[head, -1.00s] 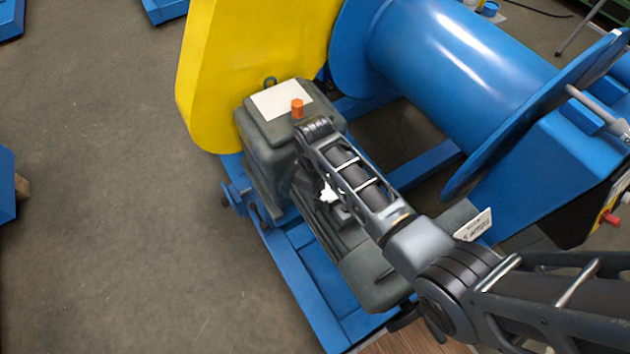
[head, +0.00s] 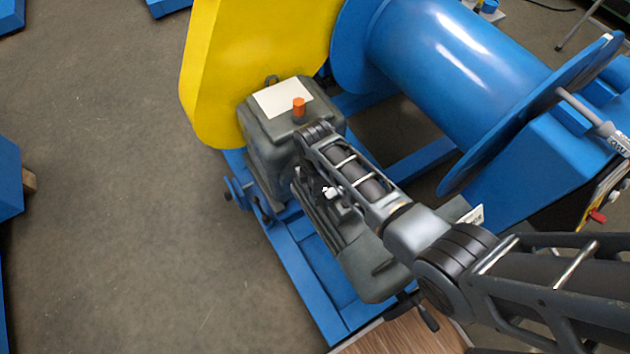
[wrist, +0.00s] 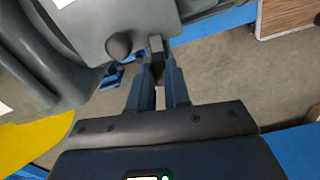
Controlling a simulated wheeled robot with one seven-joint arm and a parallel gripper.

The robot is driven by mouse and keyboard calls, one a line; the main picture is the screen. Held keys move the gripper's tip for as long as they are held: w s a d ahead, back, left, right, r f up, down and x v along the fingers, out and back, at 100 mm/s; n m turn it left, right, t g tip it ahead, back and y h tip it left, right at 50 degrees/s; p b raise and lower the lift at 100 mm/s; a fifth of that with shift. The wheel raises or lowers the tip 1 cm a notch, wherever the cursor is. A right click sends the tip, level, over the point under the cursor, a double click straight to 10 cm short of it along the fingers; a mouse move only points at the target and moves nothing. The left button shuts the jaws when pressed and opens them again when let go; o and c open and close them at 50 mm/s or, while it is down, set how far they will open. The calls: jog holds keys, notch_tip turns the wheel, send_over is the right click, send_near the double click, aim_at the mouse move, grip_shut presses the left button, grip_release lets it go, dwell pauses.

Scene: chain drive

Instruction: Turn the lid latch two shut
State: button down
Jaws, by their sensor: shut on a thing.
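In the wrist view my gripper (wrist: 157,80) has its two blue-grey fingers close together on a small dark tab (wrist: 156,44), which looks like the lid latch. The tab sits at the edge of a grey housing (wrist: 150,17), just right of a round dark knob (wrist: 118,45). I cannot read which latch number it is. In the head view my arm crosses the grey motor (head: 375,270) and gearbox, and hides my gripper and the latch.
The grey gearbox (head: 262,130) carries an orange plug (head: 299,106) and stands beside the yellow guard (head: 235,55). A blue drum (head: 440,60) lies behind my arm. A blue frame (head: 310,275) runs beneath.

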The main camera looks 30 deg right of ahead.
jog(key=shift+n, duration=0.9)
jog(key=c, duration=1.4)
grip_release()
jog(key=shift+o, duration=0.2)
jog(key=shift+r+p, duration=0.5)
jog(key=shift+r, duration=3.4)
